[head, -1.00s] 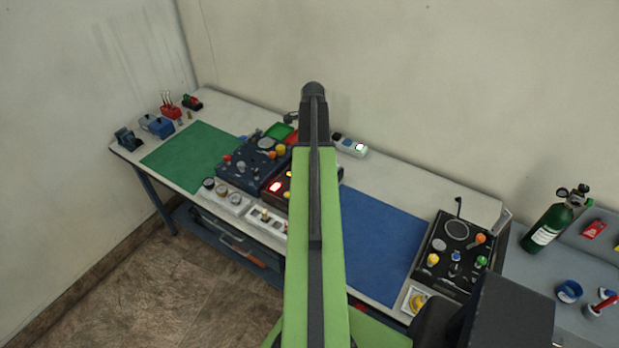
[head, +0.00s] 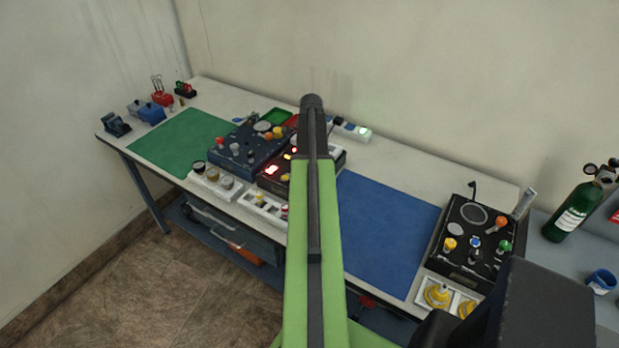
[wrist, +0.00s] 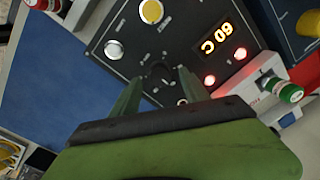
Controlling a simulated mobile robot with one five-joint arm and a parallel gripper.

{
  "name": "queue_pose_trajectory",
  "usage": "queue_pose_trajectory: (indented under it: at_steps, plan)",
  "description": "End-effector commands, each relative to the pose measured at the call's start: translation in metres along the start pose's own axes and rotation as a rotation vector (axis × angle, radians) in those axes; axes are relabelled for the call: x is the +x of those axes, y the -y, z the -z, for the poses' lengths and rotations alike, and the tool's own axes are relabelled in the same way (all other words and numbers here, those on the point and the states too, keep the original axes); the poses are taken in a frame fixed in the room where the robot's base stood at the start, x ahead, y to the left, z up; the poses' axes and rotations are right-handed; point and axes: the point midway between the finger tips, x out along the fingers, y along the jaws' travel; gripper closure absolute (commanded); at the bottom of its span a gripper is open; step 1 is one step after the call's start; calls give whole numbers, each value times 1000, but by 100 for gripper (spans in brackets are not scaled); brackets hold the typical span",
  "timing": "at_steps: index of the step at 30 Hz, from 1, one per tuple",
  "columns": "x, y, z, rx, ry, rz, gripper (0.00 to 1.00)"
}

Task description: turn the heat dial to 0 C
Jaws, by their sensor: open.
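In the wrist view, a dark control panel (wrist: 126,58) lies under my gripper. In the head view, the same dark box (head: 276,181) with a red glow is partly hidden behind my arm.
White (wrist: 115,49) and yellow (wrist: 151,11) knobs and red lamps (wrist: 210,80) are close by on the panel. A white module with a green-capped knob (wrist: 290,93) is to the right. A blue mat (head: 385,232) gives free room beside the box.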

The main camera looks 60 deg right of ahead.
Motion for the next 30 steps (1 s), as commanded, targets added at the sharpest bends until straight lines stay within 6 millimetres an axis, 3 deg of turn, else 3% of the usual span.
queue_pose_trajectory:
  at_steps: [2,11,23,30]
  plan:
    - [15,0,0,0,0,0,47]
    - [14,0,-1,-1,0,0,47]
    - [14,0,-1,-2,0,0,98]
    - [15,0,-1,-8,0,0,100]
